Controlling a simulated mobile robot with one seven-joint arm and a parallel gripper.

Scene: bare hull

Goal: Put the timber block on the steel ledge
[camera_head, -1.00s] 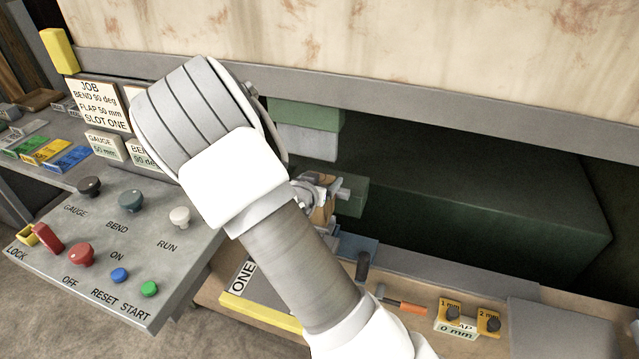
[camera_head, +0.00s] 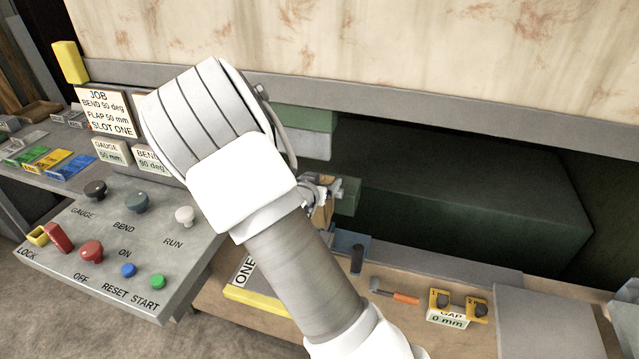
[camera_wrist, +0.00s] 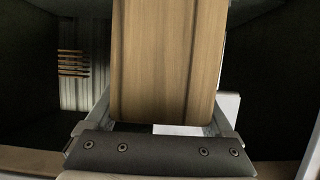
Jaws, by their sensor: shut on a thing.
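The timber block (camera_wrist: 165,60) is brown with lengthwise grain and fills the upper middle of the wrist view. My gripper (camera_wrist: 160,112) is shut on it, with a finger along each side. In the head view, my gripper (camera_head: 322,192) is small and partly hidden behind my arm. A tan bit of the block (camera_head: 321,214) shows there, in front of the dark machine opening. A grey metal strip (camera_head: 440,263) runs along the front of the opening; I cannot tell whether this is the steel ledge or the flat grey plate (camera_head: 545,325) at right is.
A control panel (camera_head: 120,235) with knobs and buttons stands at left. A dark green block (camera_head: 460,190) fills the opening, under a grey beam (camera_head: 420,105).

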